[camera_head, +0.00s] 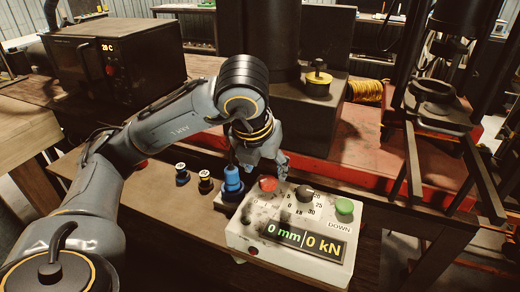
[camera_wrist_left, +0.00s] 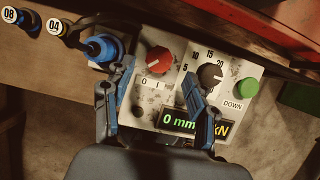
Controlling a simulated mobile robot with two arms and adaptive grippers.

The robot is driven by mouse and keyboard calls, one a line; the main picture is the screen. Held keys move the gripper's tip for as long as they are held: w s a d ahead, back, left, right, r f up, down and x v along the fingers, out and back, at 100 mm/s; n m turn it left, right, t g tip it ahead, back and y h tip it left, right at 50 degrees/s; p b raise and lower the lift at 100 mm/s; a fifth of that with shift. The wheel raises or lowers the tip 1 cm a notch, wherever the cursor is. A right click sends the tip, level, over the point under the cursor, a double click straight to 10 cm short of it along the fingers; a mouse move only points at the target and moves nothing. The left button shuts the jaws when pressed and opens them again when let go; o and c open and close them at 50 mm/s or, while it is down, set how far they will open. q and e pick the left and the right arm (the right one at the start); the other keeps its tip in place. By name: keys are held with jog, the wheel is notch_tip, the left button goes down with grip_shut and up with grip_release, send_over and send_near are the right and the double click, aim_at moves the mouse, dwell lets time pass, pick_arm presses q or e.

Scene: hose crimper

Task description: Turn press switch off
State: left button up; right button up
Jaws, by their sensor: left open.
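The press control box (camera_head: 290,235) is a worn white panel on the bench, and it also shows in the left wrist view (camera_wrist_left: 145,110). Its red rotary switch (camera_wrist_left: 158,60) sits above the marks 0 and I; it also shows in the head view (camera_head: 268,184). A black dial (camera_wrist_left: 209,76) with numbers and a green DOWN button (camera_wrist_left: 246,89) are to its right. The display (camera_head: 305,241) is lit and reads 0 mm and 0 kN. My left gripper (camera_wrist_left: 157,82) is open over the panel, its fingers either side of the red switch, apparently not touching it. My right gripper is not in view.
A blue connector (camera_head: 232,180) stands just left of the box, with small numbered pieces (camera_head: 205,182) further left. A black oven-like unit (camera_head: 115,75) reading 28 C is at the back left. The press (camera_head: 430,100) stands at the right behind a red beam (camera_head: 345,160).

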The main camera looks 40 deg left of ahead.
pick_arm(q)
jog(key=v, duration=0.7)
jog(key=shift+r, duration=0.2)
jog(key=shift+s, duration=0.1)
dwell(0.3)
